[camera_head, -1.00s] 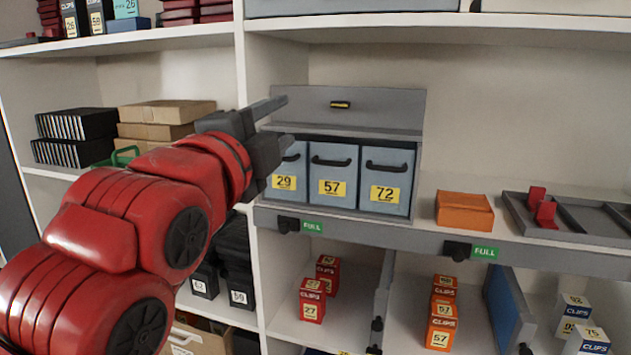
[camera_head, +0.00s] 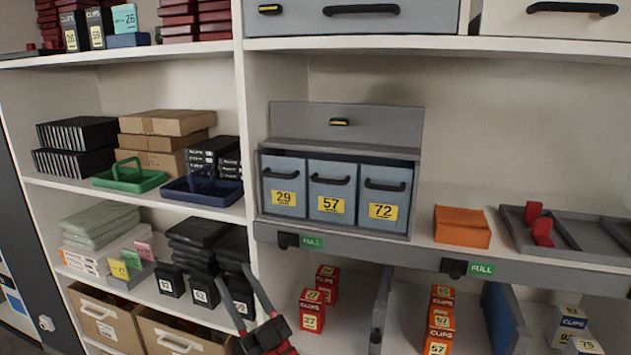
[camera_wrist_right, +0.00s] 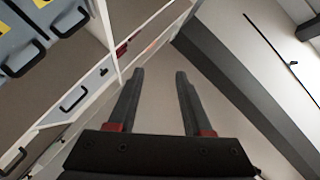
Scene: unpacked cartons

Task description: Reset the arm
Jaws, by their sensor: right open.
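My right gripper (camera_head: 230,272) shows at the bottom of the head view, left of centre. Its two dark fingers are spread apart and point up and left, with nothing between them. They appear in front of the lower left shelves, overlapping the black boxes in the picture. In the right wrist view the same gripper (camera_wrist_right: 160,73) is open and empty, pointing toward a pale wall, with the shelving to the left. My left gripper is not in view.
A grey cabinet (camera_head: 345,128) holds blue bins (camera_head: 331,184) marked 29, 57 and 72. An orange box (camera_head: 462,227) and a grey tray (camera_head: 585,236) stand to its right. Green (camera_head: 128,178) and blue (camera_head: 203,188) baskets are at left. Small clips boxes (camera_head: 311,312) stand below.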

